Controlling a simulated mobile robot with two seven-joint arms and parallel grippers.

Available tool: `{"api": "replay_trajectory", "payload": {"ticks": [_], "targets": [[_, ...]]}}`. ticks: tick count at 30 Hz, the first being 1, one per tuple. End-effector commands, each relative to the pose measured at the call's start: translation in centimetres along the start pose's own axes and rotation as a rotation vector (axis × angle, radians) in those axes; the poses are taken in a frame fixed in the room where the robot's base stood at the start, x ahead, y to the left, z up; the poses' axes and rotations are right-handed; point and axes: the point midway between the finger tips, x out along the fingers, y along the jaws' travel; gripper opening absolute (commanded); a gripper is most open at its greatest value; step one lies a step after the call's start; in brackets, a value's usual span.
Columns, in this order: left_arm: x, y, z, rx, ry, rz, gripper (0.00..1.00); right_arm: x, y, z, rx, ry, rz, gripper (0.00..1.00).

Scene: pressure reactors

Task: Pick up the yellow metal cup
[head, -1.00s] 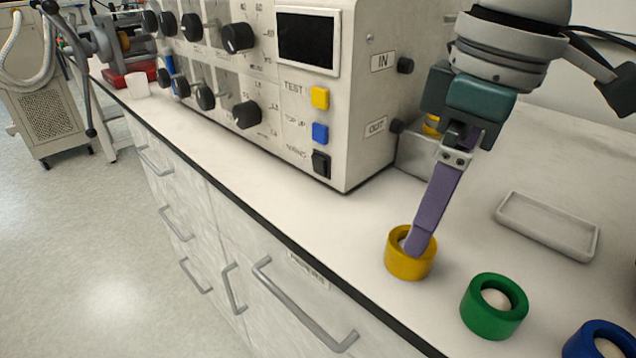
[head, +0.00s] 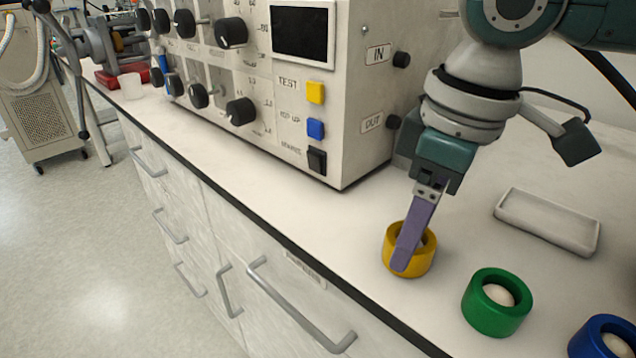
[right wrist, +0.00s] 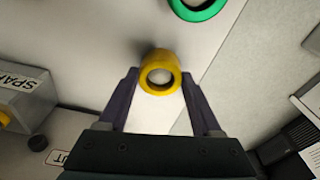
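The yellow metal cup (head: 424,262) stands upright on the white bench top, in front of the machine's corner. It also shows in the right wrist view (right wrist: 160,70), with a pale inside. My right gripper (head: 402,266) is at the cup in the head view, one purple finger overlapping its near side. In the right wrist view my right gripper (right wrist: 160,82) is open, with one finger on each side of the cup's near part and gaps visible beside them. I cannot tell whether a finger touches it. My left gripper is not in view.
A green cup (head: 497,302) and a blue cup (head: 601,342), each with a pale ball inside, stand to the right. A shallow white tray (head: 549,222) lies behind them. The machine (head: 352,150) stands at the left. The bench's dark front edge is near.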

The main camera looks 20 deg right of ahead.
Motion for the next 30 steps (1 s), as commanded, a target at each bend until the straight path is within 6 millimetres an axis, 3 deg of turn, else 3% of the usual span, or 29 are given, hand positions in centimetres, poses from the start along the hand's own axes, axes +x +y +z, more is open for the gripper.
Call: {"api": "replay_trajectory", "payload": {"ticks": [2,16,25,30], "targets": [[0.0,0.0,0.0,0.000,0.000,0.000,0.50,0.0,0.0,0.0,0.000,0.000,0.000,0.55],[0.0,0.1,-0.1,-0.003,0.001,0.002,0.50,0.0,0.0,0.0,0.000,0.000,0.000,0.02],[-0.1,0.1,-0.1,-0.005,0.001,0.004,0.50,-0.3,0.0,-0.1,0.000,0.002,0.000,0.01],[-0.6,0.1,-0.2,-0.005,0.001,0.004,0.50,-1.9,0.1,-0.3,0.001,0.004,0.002,0.01]]}}
